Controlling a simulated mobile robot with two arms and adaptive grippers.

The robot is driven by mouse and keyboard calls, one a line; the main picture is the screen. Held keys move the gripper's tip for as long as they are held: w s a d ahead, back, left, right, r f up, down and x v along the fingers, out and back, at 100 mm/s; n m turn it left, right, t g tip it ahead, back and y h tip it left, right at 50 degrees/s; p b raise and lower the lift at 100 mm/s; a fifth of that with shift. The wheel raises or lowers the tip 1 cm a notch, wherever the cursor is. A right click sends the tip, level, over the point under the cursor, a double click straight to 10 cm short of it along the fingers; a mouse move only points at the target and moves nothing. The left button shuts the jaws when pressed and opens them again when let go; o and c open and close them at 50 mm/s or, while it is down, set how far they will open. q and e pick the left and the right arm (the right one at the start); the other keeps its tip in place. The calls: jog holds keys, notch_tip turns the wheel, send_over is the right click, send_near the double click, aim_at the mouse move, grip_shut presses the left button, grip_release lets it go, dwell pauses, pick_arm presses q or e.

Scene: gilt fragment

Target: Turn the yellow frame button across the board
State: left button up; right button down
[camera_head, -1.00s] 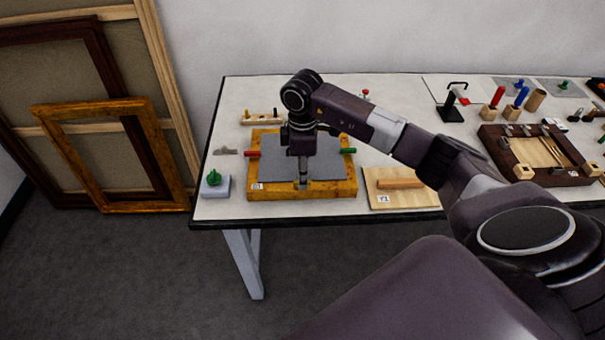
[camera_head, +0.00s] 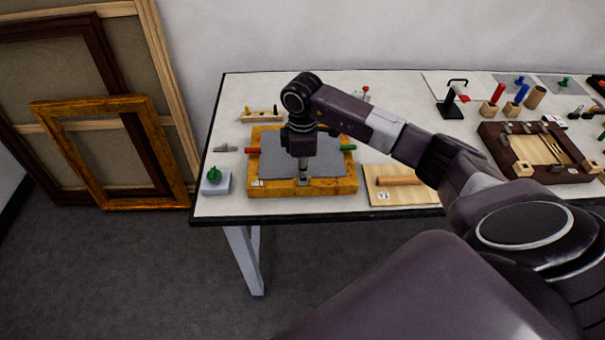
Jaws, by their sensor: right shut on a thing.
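The golden-yellow frame (camera_head: 345,186) lies flat on the table with a grey board (camera_head: 270,160) inside it. A red button (camera_head: 253,150) is on its left rail and a green button (camera_head: 347,147) on its right rail. My right gripper (camera_head: 302,181) points straight down at the middle of the front rail, at the board's near edge. It is shut on the yellow button, which its fingers hide, so I cannot tell how the button is turned. My left gripper is not in view.
A grey block with a green knob (camera_head: 214,177) stands left of the frame. A wooden board with a bar (camera_head: 399,181) lies to its right, and a small wooden rack (camera_head: 259,115) behind. A dark frame (camera_head: 535,150) and several tools fill the table's right side.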

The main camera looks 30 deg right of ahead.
jog(key=shift+n, duration=0.4)
jog(key=n+b, duration=0.2)
jog(key=n, duration=0.1)
jog(key=shift+w+f, duration=0.1)
jog(key=n+b, duration=0.3)
jog(key=n, duration=0.2)
jog(key=n+b, duration=0.3)
jog(key=n, duration=0.2)
jog(key=shift+n, duration=0.4)
jog(key=shift+n+b, duration=0.65)
jog(key=shift+n, duration=1.15)
jog(key=c, duration=2)
grip_release()
jog(key=shift+c, duration=0.2)
jog(key=shift+r, duration=0.2)
